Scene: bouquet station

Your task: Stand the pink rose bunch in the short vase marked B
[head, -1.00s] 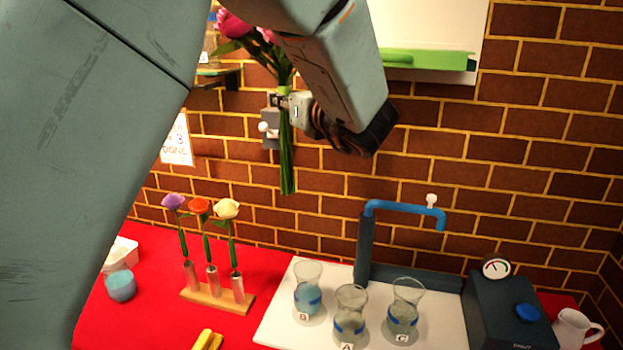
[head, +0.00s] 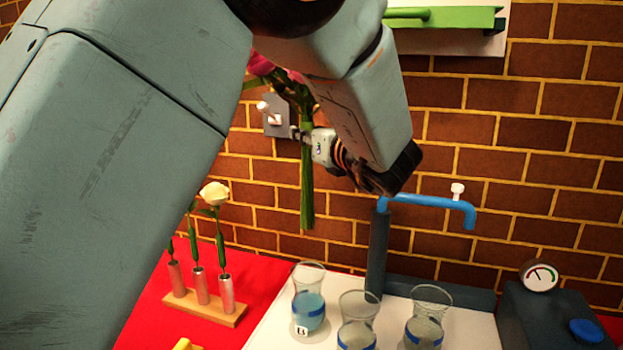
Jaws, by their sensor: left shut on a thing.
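The pink rose bunch (head: 307,190) hangs upright with its green stems down and its pink heads mostly hidden behind my left arm. My left gripper (head: 308,142) is shut on its stems. The stem ends are above the short vase marked B (head: 309,310), apart from it. Vase B is clear glass with bluish water and a white label, on the white board at the left of three vases. My right gripper is not in view.
Two more glass vases (head: 358,318) (head: 428,315) stand right of vase B, close by. A blue tap (head: 430,201) rises behind them. A wooden stand (head: 205,308) with flower tubes is at left. A dark box with a gauge (head: 539,276) is at right.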

